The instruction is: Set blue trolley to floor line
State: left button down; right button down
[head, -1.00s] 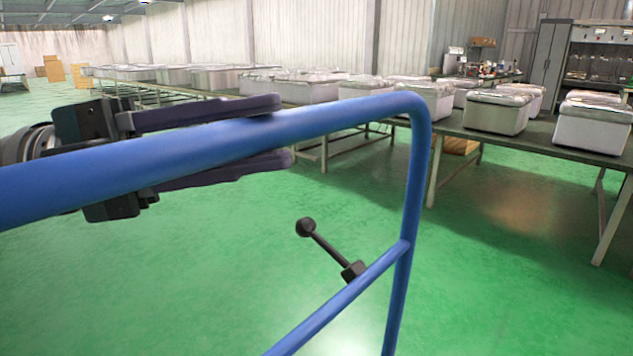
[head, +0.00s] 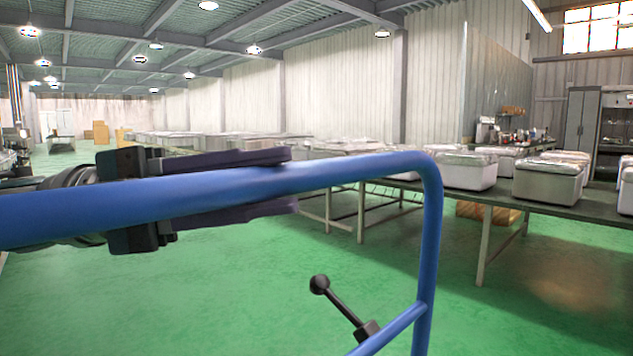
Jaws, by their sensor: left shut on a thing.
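The blue trolley shows in the head view as a blue tubular handle frame (head: 350,169). Its top bar crosses from the left edge and bends down at the right. A black lever with a ball knob (head: 319,284) sits on its lower bar. My left gripper (head: 290,182) comes in from the left and is shut on the top bar, with one dark finger above and one below. The rest of the trolley is below the picture. My right gripper is not in view. No floor line shows on the green floor (head: 230,310).
A long table (head: 485,200) with several white bins (head: 548,180) runs along the right and into the back. Cardboard boxes (head: 100,132) stand far off at the left. Grey cabinets (head: 582,125) stand at the back right. Open green floor lies between the trolley frame and the tables.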

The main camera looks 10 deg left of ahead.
pick_arm(q)
jog(key=shift+s+d+r, duration=0.1)
jog(key=shift+r, duration=0.1)
jog(key=c, duration=0.6)
grip_release()
jog(key=shift+f, duration=0.1)
jog(key=b+v, duration=0.2)
jog(key=v, duration=0.8)
